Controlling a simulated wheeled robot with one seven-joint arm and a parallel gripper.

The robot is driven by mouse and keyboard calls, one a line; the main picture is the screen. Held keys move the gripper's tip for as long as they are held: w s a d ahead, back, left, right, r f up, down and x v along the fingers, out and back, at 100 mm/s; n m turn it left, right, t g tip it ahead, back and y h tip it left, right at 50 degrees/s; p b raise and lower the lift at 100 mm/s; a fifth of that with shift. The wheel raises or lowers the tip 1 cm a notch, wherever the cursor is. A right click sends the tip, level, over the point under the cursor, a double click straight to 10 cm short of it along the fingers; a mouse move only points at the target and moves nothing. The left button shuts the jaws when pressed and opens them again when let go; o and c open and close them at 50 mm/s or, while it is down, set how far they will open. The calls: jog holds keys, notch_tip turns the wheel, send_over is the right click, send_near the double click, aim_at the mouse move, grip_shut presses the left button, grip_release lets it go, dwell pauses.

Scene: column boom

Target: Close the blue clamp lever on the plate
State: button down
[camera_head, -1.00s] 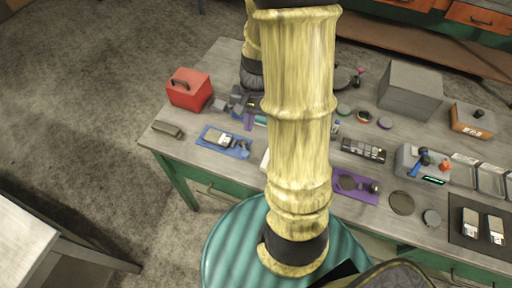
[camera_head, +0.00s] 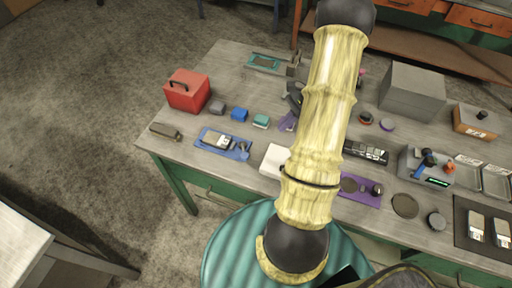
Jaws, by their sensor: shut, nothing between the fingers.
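The blue plate (camera_head: 210,145) lies near the front left of the workbench. A silver-and-white piece (camera_head: 217,140) sits on it, with a small dark clamp (camera_head: 242,147) at its right end. The clamp's lever is too small to tell whether it is raised or down. My yellow-sleeved arm stands across the middle of the view, well to the right of the blue plate. My gripper's fingers do not show; they seem hidden behind the arm. Nothing of mine covers the blue plate.
A red box (camera_head: 187,92), a grey block (camera_head: 217,107), a blue block (camera_head: 239,115) and a teal block (camera_head: 261,122) stand behind the plate. A white block (camera_head: 273,160) is to its right. A purple plate (camera_head: 368,198) and a grey box with a blue lever (camera_head: 412,164) are further right.

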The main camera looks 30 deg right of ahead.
jog(key=p, duration=0.2)
send_near(243, 150)
jog(key=s, duration=0.1)
jog(key=s+f, duration=0.2)
jog(key=shift+s+d, duration=0.3)
jog(key=shift+s, duration=0.1)
jog(key=shift+w+a+f+p, duration=0.1)
jog(key=shift+a+f+p, duration=0.2)
jog(key=shift+a, duration=0.4)
jog(key=shift+w+a+f+p, duration=0.15)
jog(key=shift+a+p, duration=0.25)
jog(key=shift+a, duration=0.3)
jog(key=shift+w+a+f+p, duration=0.1)
jog(key=shift+a+f+p, duration=0.2)
jog(key=shift+a, duration=0.4)
jog(key=shift+r, duration=0.1)
